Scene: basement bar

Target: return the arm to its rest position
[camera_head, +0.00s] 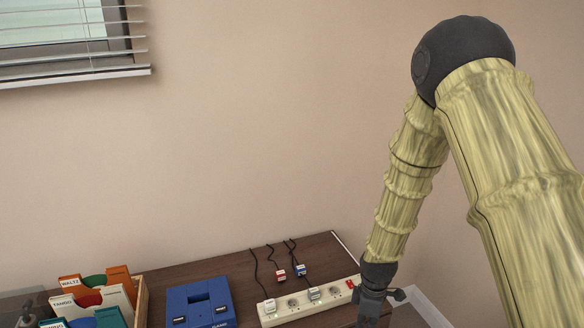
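My arm (408,190) comes in from the right, bends at a dark joint near the top right and slopes down to the table's right end. My gripper (368,318) is dark and hangs at the lower edge of the view, close to the right end of the white power strip. Its fingertips are cut off or too small to make out. I cannot tell whether it is open or shut, or whether it holds anything.
The brown table (338,262) carries a white power strip (306,302) with plugs, several cables, a blue device (199,301) and a wooden box (141,295) of labelled sleeves. A beige wall stands behind, with a blinded window (60,35) upper left.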

